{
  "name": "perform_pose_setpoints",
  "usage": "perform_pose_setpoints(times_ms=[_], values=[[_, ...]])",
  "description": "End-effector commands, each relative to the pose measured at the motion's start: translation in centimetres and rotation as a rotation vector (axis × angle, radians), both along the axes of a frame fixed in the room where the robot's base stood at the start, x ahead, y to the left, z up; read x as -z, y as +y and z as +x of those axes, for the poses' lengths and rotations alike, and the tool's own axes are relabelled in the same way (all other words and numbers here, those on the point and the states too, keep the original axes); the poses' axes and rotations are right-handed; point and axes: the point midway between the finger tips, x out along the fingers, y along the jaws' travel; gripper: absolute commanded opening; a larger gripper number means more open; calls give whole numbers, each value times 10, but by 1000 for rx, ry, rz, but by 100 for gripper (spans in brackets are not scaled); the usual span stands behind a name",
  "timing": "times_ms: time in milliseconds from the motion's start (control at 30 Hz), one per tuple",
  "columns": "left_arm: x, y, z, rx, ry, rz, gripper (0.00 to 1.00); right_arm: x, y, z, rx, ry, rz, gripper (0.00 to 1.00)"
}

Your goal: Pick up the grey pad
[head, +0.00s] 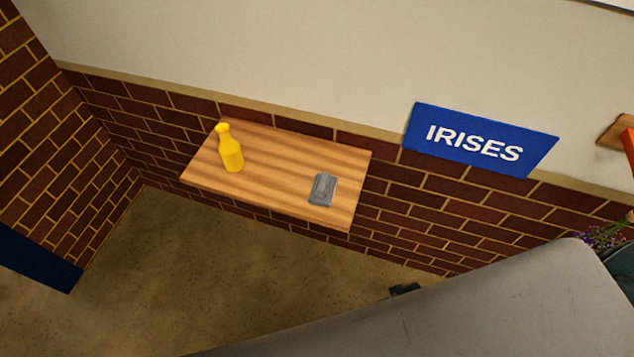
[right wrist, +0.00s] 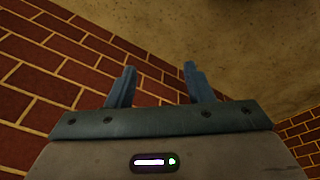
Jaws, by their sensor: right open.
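The grey pad (head: 322,188) lies on a wooden wall shelf (head: 275,178), towards the shelf's right end. A yellow bottle (head: 230,150) stands on the same shelf to the left, apart from the pad. In the right wrist view my right gripper (right wrist: 157,85) is open, with nothing between its two blue fingers; only brick wall and floor show beyond them. The pad is not in the right wrist view. My left gripper is not in view.
A blue IRISES sign (head: 480,140) is on the wall right of the shelf. Purple flowers (head: 605,236) show at the right edge. A large grey surface fills the lower right. Bare floor (head: 200,260) lies below the shelf.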

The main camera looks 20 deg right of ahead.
Motion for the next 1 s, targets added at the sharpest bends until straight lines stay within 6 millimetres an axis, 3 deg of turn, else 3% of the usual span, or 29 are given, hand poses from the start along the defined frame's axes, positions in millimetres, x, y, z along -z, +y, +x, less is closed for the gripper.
perform_pose_setpoints(times_ms=[33, 100, 500, 600, 767, 1000], values=[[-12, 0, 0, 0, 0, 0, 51, -39, 3, 11, -2, -18, 0, 47], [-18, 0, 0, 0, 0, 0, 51, -76, 6, 22, -2, -27, 0, 47], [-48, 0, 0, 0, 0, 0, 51, -249, 26, 67, 80, -54, 19, 47], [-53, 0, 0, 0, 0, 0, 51, -274, 31, 86, 138, -42, 31, 47], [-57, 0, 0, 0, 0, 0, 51, -291, 41, 118, 226, -15, 54, 47], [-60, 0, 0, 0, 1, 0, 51, -309, 66, 189, 378, 48, 100, 47]])
